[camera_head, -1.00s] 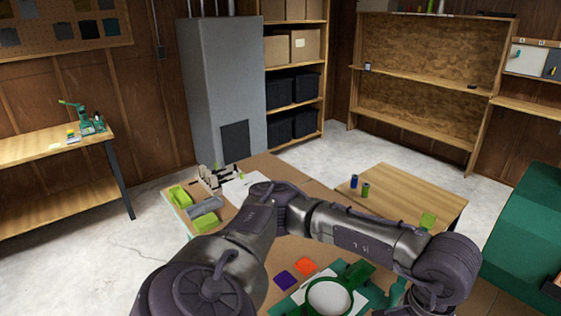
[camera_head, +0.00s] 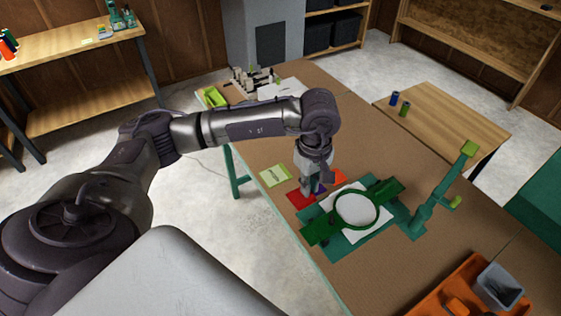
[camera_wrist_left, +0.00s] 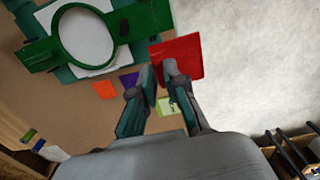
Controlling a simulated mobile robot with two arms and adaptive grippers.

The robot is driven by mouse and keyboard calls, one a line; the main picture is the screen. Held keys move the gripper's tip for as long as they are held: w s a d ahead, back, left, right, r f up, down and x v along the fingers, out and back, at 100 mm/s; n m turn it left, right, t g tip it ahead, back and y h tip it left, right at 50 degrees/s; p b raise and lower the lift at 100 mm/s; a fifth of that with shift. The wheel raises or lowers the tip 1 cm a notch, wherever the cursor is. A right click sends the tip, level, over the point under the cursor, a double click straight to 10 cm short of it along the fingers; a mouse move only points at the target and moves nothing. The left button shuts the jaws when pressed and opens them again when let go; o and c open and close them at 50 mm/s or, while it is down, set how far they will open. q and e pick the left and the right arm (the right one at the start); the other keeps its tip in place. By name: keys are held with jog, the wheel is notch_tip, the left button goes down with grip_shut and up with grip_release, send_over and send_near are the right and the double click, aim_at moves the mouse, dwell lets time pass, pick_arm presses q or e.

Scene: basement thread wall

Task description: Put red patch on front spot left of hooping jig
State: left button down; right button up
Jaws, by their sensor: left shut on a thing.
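The red patch (camera_head: 299,198) is a flat red square at the left side of the green hooping jig (camera_head: 314,235). My left gripper (camera_head: 309,188) is shut on the red patch; in the left wrist view its fingertips (camera_wrist_left: 161,72) close at the lower edge of the patch (camera_wrist_left: 181,55). There the patch overlaps the table's edge and the pale floor; whether it touches the table I cannot tell. A purple patch (camera_head: 320,187) and an orange patch (camera_head: 340,177) lie beside the jig, partly hidden in the head view. My right gripper is out of view.
A light-green card (camera_head: 275,175) lies near the table's left edge. A green upright arm (camera_head: 438,197) stands right of the jig. An orange tray (camera_head: 440,300) with a grey bin (camera_head: 498,285) is at the lower right. Bare table lies beyond the jig.

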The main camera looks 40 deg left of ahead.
pick_arm(q)
jog(key=w+a+f+n, duration=0.2)
jog(key=a+f+n, duration=0.1)
jog(key=n, duration=0.3)
jog(key=w+a+f+n, duration=0.2)
jog(key=a+f+n, duration=0.1)
jog(key=n, duration=0.3)
jog(key=w+a+f+n, duration=0.2)
jog(key=a+f+n, duration=0.1)
jog(key=n, duration=0.2)
jog(key=shift+a+f+n, duration=0.25)
jog(key=shift+a+n, duration=0.15)
jog(key=shift+f+b, duration=0.55)
jog(key=shift+f, duration=0.65)
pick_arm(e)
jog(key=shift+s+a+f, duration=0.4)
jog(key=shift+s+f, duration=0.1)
pick_arm(q)
jog(key=shift+f, duration=0.1)
jog(key=shift+f+b, duration=1.55)
jog(key=shift+f, duration=0.1)
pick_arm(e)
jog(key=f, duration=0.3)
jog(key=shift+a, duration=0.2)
